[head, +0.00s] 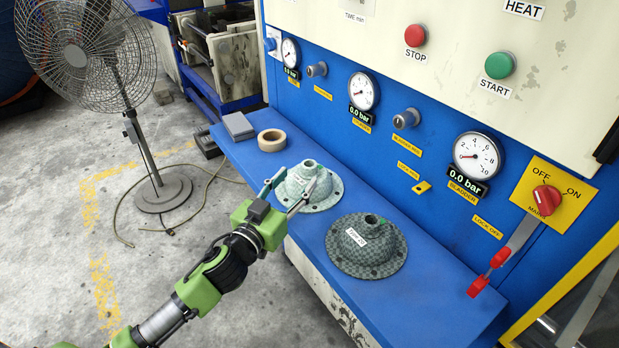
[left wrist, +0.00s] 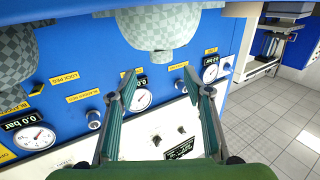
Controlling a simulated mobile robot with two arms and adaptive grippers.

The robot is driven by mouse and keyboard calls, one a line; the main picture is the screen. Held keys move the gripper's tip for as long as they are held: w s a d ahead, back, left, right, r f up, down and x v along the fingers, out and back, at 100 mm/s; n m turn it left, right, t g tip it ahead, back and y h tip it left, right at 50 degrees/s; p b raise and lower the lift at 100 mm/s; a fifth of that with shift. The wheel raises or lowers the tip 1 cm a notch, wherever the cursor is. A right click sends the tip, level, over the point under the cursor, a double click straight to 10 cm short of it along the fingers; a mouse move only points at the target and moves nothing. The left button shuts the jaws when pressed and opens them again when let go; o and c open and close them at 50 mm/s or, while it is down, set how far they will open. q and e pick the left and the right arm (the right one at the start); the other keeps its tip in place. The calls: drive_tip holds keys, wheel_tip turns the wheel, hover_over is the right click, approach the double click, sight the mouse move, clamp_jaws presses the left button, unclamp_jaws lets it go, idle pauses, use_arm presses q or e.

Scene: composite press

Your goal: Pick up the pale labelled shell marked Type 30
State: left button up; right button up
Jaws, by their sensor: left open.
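The pale patterned shell (head: 302,187) sits flange-down on the blue shelf, its narrow neck up. No readable label shows on it. My left gripper (head: 291,190) is open and empty, its fingers overlapping the shell in the head view. The left wrist view is upside down; there the shell (left wrist: 158,28) hangs at the top middle, its neck between and just beyond the open fingertips (left wrist: 159,80). I cannot tell whether they touch it. A darker shell (head: 376,255) with a white label, apparently Type 20, stands nearer and to the right. My right gripper is not in view.
The blue shelf (head: 440,310) also holds a tape roll (head: 271,140) and a grey block (head: 238,126) at its far left end. The press panel with gauges (head: 363,91) rises close behind the shells. A fan (head: 90,50) stands on the floor at left.

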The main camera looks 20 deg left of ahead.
sight(306, 169)
use_arm(q)
drive_tip(key=shift+w+d, duration=0.1)
drive_tip(key=shift+w, duration=0.6)
drive_tip(key=w, duration=0.1)
drive_tip(key=w+p, duration=0.1)
drive_tip(key=w, duration=0.1)
drive_tip(key=w+p, duration=0.1)
drive_tip(key=shift+w+d+f, duration=0.15)
drive_tip(key=shift+w+d, duration=0.15)
drive_tip(key=shift+w+f, duration=0.1)
drive_tip(key=shift+w, duration=0.2)
drive_tip(key=shift+s, duration=0.1)
clamp_jaws()
